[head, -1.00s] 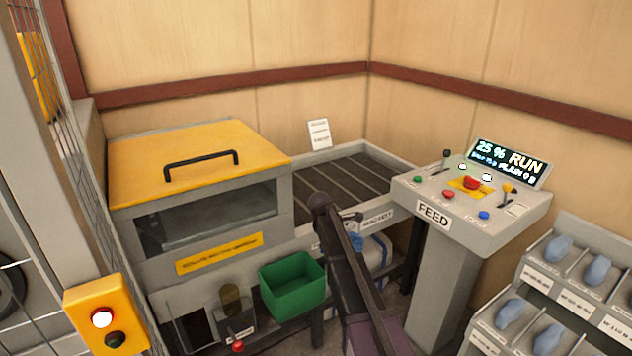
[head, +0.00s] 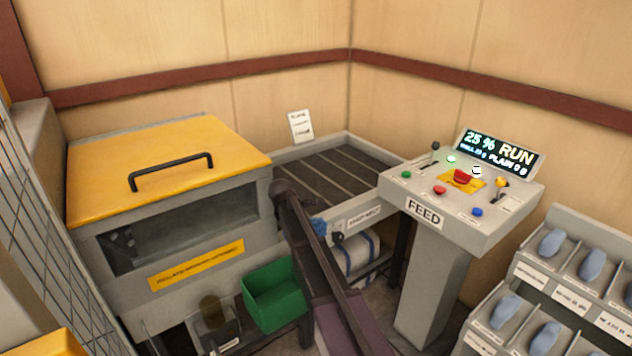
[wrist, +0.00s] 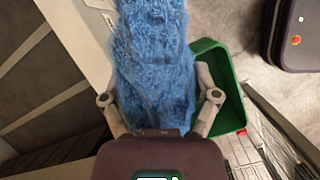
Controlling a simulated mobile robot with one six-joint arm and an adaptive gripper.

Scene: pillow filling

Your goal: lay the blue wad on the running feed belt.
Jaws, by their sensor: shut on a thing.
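My gripper (wrist: 160,100) is shut on the fluffy blue wad (wrist: 152,60), which fills the top middle of the wrist view between the two fingers. In the head view a small bit of the blue wad (head: 320,227) shows beside my dark arm, in front of the belt's near side wall. My gripper is mostly hidden behind the arm there. The feed belt (head: 335,172), dark with lighter cross bars, lies behind and above the wad in the picture. The FEED console (head: 460,205) right of it shows "25 % RUN" on its display (head: 500,150).
A machine with a yellow lid (head: 160,165) stands left of the belt. A green bin (head: 275,295) sits below, left of my arm. A rack with several blue-grey pieces (head: 575,270) is at the right. A white roll with blue stripes (head: 360,255) lies under the belt.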

